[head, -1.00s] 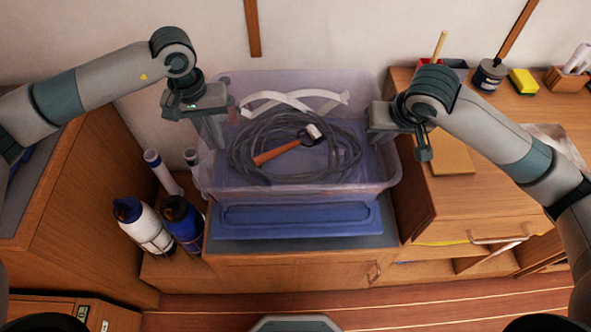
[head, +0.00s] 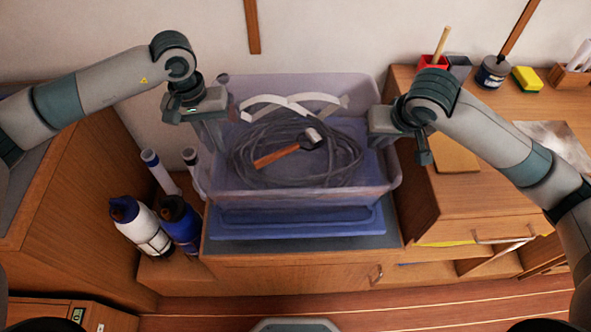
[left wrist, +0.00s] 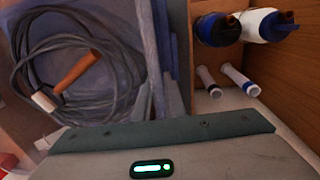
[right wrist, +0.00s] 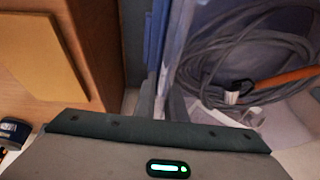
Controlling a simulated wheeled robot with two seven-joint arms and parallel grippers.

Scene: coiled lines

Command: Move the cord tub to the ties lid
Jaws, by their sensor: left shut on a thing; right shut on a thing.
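The cord tub (head: 340,193) is a clear, bluish plastic tub. It holds a coiled grey cord (head: 345,165), a hammer (head: 277,156) with an orange handle, and white strips (head: 292,101). My left gripper (head: 212,138) is shut on the tub's left wall. My right gripper (head: 388,132) is shut on its right wall; both walls also show in the wrist views. The blue ties lid (head: 300,230) shows below the tub's front, on the grey top of a low cabinet. Most of the lid is hidden by the tub, and I cannot tell whether they touch.
A white bottle (head: 138,226) and a blue bottle (head: 180,222) stand left of the cabinet, close to two white tubes (head: 158,170). A wooden cabinet (head: 85,215) rises at the left. A wooden desk (head: 465,200) with a drawer stands close at the right.

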